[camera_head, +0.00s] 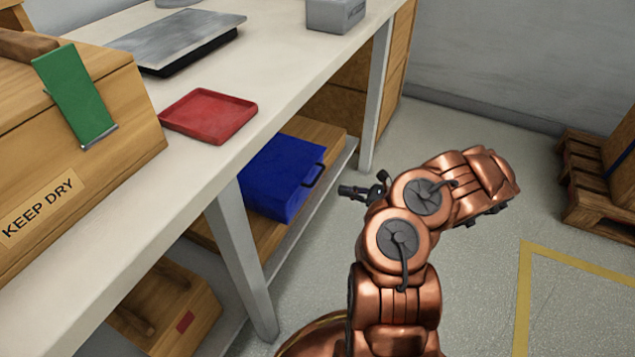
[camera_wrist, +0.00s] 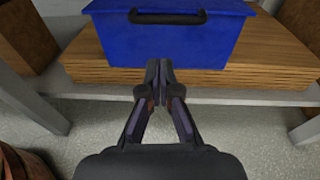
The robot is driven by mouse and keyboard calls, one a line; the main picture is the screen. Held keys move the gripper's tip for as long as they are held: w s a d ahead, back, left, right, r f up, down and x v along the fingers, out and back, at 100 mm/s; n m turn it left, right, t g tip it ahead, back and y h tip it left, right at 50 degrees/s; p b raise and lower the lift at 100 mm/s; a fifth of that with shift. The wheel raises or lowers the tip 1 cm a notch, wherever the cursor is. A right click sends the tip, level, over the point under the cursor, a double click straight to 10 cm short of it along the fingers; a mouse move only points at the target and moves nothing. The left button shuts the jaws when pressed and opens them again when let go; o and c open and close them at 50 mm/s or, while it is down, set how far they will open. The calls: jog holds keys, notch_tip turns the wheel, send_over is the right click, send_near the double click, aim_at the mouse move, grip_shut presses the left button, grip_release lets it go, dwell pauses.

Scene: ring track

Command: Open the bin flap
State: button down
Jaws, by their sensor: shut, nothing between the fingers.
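A blue bin (camera_head: 272,178) sits on the lower shelf under the workbench. It also shows in the wrist view (camera_wrist: 215,42), with its front face toward my gripper. A dark handle bar (camera_wrist: 167,17) runs across the upper front of the bin; in the head view the handle (camera_head: 314,174) is on the side facing my arm. My gripper (camera_wrist: 159,64) is shut and empty, with its fingertips together in front of the lower front face. In the head view my gripper (camera_head: 343,190) is to the right of the bin, with a gap between them.
The bin stands on stacked brown boards (camera_wrist: 250,72) over a pale shelf edge (camera_wrist: 240,97). A workbench leg (camera_head: 238,255) stands left of the bin, another leg (camera_head: 377,95) beyond it. A red tray (camera_head: 208,116) lies on the benchtop. Open floor (camera_head: 475,285) lies right of my arm.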

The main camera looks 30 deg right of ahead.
jog(key=w+a+f+m+b, duration=0.1)
jog(key=w+a+f+b, duration=0.35)
jog(key=w, duration=0.35)
jog(key=shift+h, duration=0.4)
jog(key=shift+s+d+r+b, duration=0.1)
jog(key=shift+d+r+b, duration=0.15)
jog(key=shift+r, duration=0.5)
jog(key=shift+s+d+r+b, duration=0.1)
jog(key=shift+d+r+b, duration=0.1)
jog(key=shift+r, duration=0.5)
jog(key=shift+d+r+b, duration=0.2)
jog(key=shift+r+b, duration=0.05)
jog(key=shift+r, duration=0.5)
jog(key=shift+r, duration=0.15)
